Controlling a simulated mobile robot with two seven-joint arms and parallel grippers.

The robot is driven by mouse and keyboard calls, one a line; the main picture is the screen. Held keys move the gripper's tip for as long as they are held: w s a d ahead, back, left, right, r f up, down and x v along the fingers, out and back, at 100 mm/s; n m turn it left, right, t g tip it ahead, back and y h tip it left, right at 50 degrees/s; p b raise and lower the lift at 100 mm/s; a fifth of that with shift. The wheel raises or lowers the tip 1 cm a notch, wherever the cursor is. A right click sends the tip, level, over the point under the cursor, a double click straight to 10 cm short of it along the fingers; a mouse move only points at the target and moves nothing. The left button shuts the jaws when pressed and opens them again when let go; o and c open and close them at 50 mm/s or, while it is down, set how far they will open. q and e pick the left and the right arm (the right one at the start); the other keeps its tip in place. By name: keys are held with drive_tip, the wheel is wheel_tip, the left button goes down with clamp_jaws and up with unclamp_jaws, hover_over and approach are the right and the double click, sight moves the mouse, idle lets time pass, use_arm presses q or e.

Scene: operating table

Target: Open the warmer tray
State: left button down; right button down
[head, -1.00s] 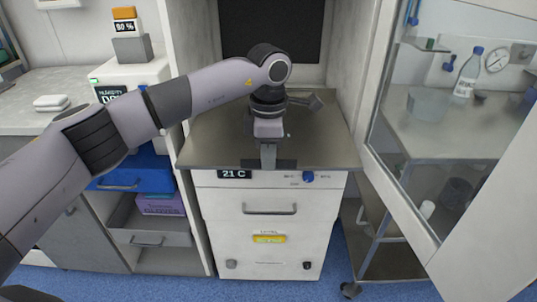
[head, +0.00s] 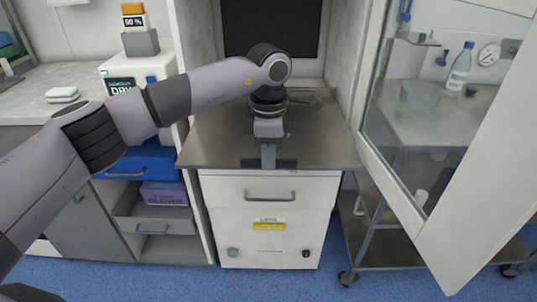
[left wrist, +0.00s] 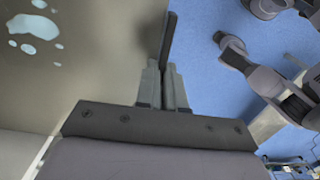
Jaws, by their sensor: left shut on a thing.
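The warmer tray (head: 215,140) is a flat grey metal sheet on top of a white cabinet (head: 222,195). Its front edge overhangs the cabinet's upper front and hides the panel there. My left gripper (head: 268,164) points down at the middle of that front edge. In the left wrist view, the gripper's fingers (left wrist: 168,75) are shut on the edge, at a thin dark strip (left wrist: 170,35). The tray's shiny top (left wrist: 80,60) lies left of the fingers and blue floor right of them.
Below the tray is a drawer with a metal handle (head: 270,197). An open glass door (head: 480,210) and a wheeled trolley (head: 385,250) stand at the right. A blue drawer (head: 140,168) sticks out at the left. Blue floor (head: 190,282) is free in front.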

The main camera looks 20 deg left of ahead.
use_arm(q)
drive_tip(key=c, duration=1.2)
unclamp_jaws()
drive_tip(key=shift+c, duration=0.2)
drive_tip(key=shift+r, duration=3.65)
drive_tip(key=shift+d, duration=0.1)
